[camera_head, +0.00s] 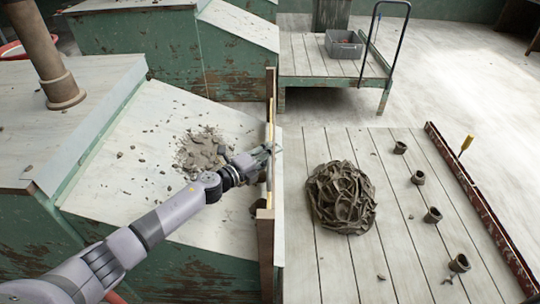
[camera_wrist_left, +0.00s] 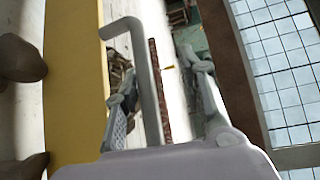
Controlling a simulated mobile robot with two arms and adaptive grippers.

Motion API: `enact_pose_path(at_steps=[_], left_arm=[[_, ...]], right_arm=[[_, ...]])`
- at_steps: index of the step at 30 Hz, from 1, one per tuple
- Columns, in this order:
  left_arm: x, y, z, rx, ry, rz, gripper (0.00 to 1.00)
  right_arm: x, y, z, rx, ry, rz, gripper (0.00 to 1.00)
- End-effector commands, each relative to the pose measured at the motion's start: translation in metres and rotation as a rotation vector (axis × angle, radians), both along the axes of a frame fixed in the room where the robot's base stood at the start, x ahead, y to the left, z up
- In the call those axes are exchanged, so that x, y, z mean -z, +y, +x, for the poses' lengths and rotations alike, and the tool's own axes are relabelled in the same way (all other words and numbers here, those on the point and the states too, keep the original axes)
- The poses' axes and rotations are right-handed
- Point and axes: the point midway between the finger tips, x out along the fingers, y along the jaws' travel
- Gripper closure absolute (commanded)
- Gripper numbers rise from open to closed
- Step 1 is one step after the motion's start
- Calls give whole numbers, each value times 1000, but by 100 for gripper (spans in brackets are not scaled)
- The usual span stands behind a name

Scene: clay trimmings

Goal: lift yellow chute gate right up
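The yellow chute gate (camera_head: 269,112) shows edge-on in the head view as a thin strip between wooden posts at the chute's right end. In the left wrist view it is a broad yellow board (camera_wrist_left: 70,105) at the left, with a grey bent-bar handle (camera_wrist_left: 150,90) beside it. My left gripper (camera_head: 268,152) is at the gate, partly hidden by its own arm in the head view. In the left wrist view its fingers (camera_wrist_left: 165,100) are apart, with the handle between them and a visible gap to the right finger. My right gripper is in neither view.
Loose clay trimmings (camera_head: 203,150) lie on the sloped chute (camera_head: 130,165). Right of the gate, a clay heap (camera_head: 340,197) and several small clay pieces rest on a planked surface (camera_head: 320,270), bounded by a rusty rail (camera_head: 480,205). A cart (camera_head: 310,68) carrying a grey bin (camera_head: 344,44) stands behind.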

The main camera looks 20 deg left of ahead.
Motion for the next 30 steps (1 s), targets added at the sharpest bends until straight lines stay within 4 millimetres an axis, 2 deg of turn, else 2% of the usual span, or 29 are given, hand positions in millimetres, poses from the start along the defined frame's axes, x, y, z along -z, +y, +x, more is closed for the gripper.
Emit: enact_pose_path(at_steps=[6,10,21,24,30], left_arm=[[-3,2,0,-2,-5,1,67],[-4,7,-9,-2,-5,2,67],[-10,42,-76,1,2,1,67],[-12,48,-89,0,3,-1,67],[-15,56,-102,0,1,0,67]], right_arm=[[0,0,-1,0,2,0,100],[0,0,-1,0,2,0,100],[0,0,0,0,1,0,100],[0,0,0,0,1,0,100],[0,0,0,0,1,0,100]])
